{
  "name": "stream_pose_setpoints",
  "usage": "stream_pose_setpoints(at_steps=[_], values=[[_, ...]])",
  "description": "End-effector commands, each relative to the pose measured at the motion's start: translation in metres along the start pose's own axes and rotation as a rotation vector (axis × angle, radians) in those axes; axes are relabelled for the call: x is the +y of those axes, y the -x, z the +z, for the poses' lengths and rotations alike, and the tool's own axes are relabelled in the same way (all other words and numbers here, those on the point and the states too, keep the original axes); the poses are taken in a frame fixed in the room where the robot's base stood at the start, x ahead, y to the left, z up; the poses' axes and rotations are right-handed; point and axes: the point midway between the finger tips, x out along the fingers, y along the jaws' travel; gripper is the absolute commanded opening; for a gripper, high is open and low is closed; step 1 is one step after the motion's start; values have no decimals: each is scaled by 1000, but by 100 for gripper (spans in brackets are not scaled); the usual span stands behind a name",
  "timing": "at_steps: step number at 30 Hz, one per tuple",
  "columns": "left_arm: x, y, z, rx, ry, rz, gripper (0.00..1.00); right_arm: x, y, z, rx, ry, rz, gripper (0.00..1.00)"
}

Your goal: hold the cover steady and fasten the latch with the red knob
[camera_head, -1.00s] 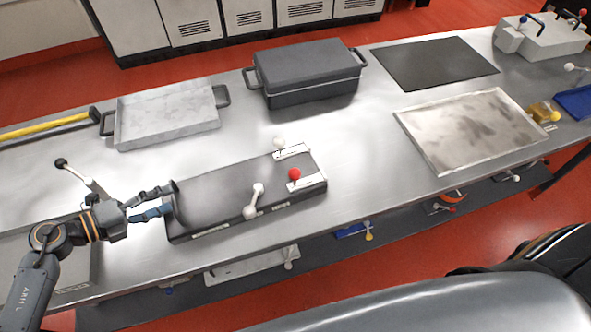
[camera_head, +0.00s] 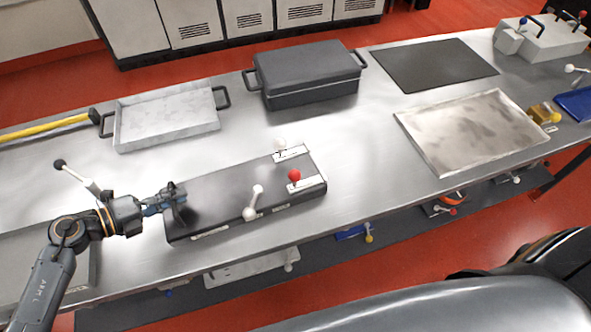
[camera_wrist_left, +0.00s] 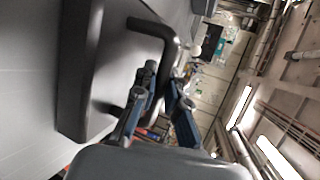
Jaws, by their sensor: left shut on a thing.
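The cover (camera_head: 222,195) is a dark flat lid lying on the steel bench. Near its right end is the latch with the red knob (camera_head: 294,175), on a white plate. A white-knobbed latch (camera_head: 280,143) sits behind it, and a pale lever (camera_head: 253,202) is at the front edge. My left gripper (camera_head: 175,203) is at the cover's left end. In the left wrist view its fingers (camera_wrist_left: 165,100) are shut on a black bar handle (camera_wrist_left: 167,45) at the cover's end. The fingers hide part of the handle. My right gripper is not in view.
A grey tray (camera_head: 120,133), a dark lidded box (camera_head: 310,90) and a shallow metal tray (camera_head: 405,122) stand on the bench. A black-knobbed lever (camera_head: 72,170) is close behind my left arm. The bench right of the cover is clear.

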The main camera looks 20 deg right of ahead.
Motion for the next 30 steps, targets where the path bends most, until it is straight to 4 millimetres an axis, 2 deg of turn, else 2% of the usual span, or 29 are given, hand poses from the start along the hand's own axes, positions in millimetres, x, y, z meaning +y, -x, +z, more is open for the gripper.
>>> stream_pose_setpoints(at_steps=[12, 13, 30], values=[[0, 0, 0, 0, 0, 1, 0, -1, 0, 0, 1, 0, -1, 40], [-4, 0, 2, -3, 0, -9, 0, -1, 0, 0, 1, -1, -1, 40], [3, -1, 0, -1, -1, -1, 0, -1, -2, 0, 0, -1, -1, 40]])
